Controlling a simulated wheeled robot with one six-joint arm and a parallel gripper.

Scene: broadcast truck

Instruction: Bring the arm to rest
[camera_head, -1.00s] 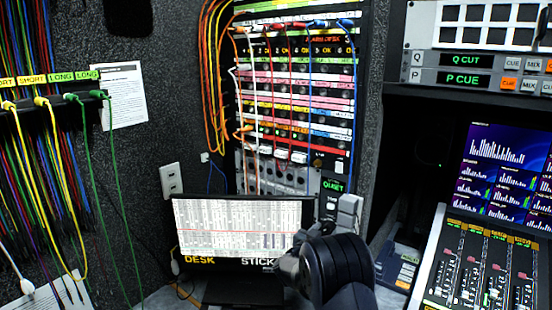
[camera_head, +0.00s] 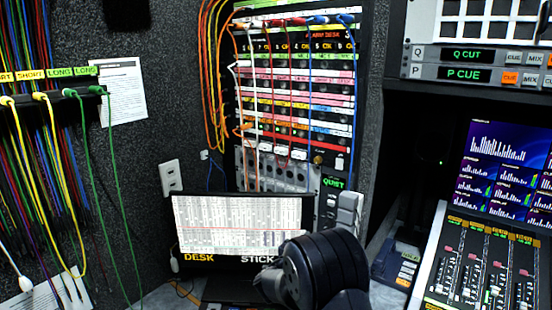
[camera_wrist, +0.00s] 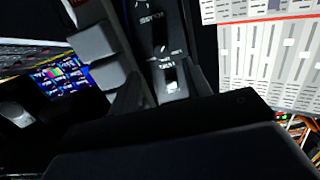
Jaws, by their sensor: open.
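The fingertips are not clear in the head view. In the wrist view, dark finger shapes of my gripper (camera_wrist: 165,88) stand apart, with nothing seen held between them. Beyond them is a dark panel (camera_wrist: 160,35) with a small lit switch.
A patch rack (camera_head: 295,110) with orange, white, red and blue cables stands behind the monitor. Green and yellow cables (camera_head: 65,170) hang at left. A fader console (camera_head: 485,265) is at right. Grey blocks (camera_head: 348,208) stand close beyond my arm.

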